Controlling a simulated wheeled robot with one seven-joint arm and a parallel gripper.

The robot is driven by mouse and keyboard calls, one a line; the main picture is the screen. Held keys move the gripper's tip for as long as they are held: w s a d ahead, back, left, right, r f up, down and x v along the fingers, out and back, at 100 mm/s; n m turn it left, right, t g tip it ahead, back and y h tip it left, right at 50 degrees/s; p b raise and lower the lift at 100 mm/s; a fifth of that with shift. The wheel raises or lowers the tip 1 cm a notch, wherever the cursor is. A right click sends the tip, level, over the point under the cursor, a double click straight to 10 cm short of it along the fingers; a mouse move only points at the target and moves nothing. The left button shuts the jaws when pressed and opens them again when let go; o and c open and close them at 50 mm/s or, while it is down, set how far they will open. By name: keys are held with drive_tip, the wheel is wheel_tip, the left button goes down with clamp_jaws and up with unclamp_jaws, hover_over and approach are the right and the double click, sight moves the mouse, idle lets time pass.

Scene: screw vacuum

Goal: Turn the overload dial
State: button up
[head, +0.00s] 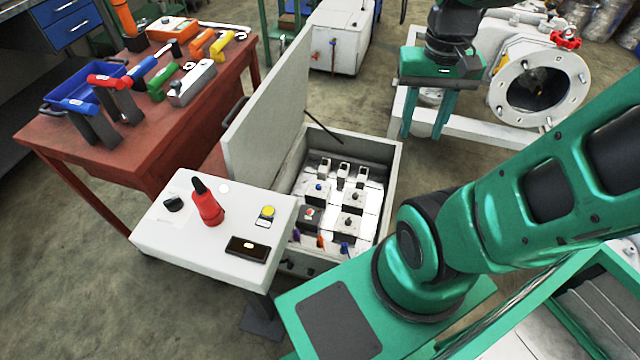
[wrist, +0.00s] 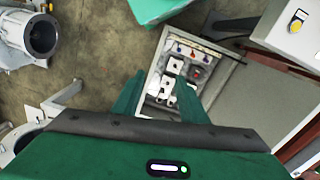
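An open grey cabinet (head: 388,205) holds several small white modules with knobs and switches on its panel. One white module (head: 318,189) has a blue knob, another (head: 352,200) has a dark knob, and a dark module (head: 309,214) has a red button. I cannot tell which knob is the overload dial. The cabinet also shows in the wrist view (wrist: 222,75), with its panel beyond my fingers. My gripper (head: 424,137) hangs to the upper right of the cabinet, above and apart from it, with its green fingers spread and empty. It shows in the wrist view (wrist: 158,82).
The cabinet's raised lid (head: 268,115) stands at its left. A white control table (head: 190,245) with a red-and-black handle (head: 207,203) stands in front. A red workbench (head: 150,150) with tools is at left. White machinery with a round flange (head: 575,105) is at right.

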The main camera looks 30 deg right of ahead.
drive_tip(key=w+d+f+m+h, duration=0.1)
drive_tip(key=w+d+f, duration=0.1)
drive_tip(key=w, duration=0.5)
drive_tip(key=w+d+f, duration=0.2)
drive_tip(key=w+f, duration=0.1)
drive_tip(key=w, duration=0.4)
drive_tip(key=m+y, duration=0.1)
drive_tip(key=m, duration=0.3)
hover_over(319, 185)
wheel_tip(319, 185, down, 45)
wheel_tip(319, 185, down, 11)
drive_tip(key=shift+a+r, duration=0.15)
drive_tip(key=shift+r, duration=0.05)
clamp_jaws()
drive_tip(key=shift+d, duration=0.3)
drive_tip(key=shift+a, duration=0.15)
